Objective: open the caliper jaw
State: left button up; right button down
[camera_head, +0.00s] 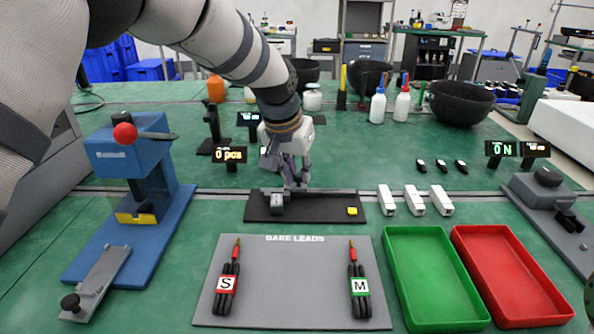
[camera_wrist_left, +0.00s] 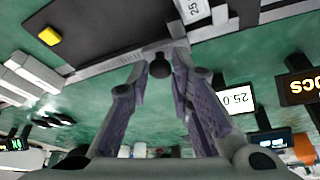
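The caliper (camera_head: 325,191) is a long grey bar lying along a black base (camera_head: 315,213) with a yellow block (camera_head: 352,211) near its right end. In the left wrist view the caliper bar (camera_wrist_left: 105,67) runs across the top, with a grey block marked 25 (camera_wrist_left: 194,12) and a small black knob (camera_wrist_left: 160,66). My left gripper (camera_head: 292,186) points down at the left part of the caliper. In the left wrist view its two fingers (camera_wrist_left: 162,70) stand apart on either side of the knob, with gaps showing. Contact cannot be told. My right gripper is not in view.
Green (camera_head: 398,290) and red (camera_head: 480,280) trays lie right. White blocks (camera_head: 414,200) stand right of the base. A small display (camera_head: 230,155) stands behind, left of my gripper.

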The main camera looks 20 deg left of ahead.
pick_arm(q)
grip_shut()
jog(key=shift+w+d, duration=0.2)
jog(key=shift+d, duration=0.45)
jog(key=o, duration=0.7)
grip_release()
jog(key=v, duration=1.2)
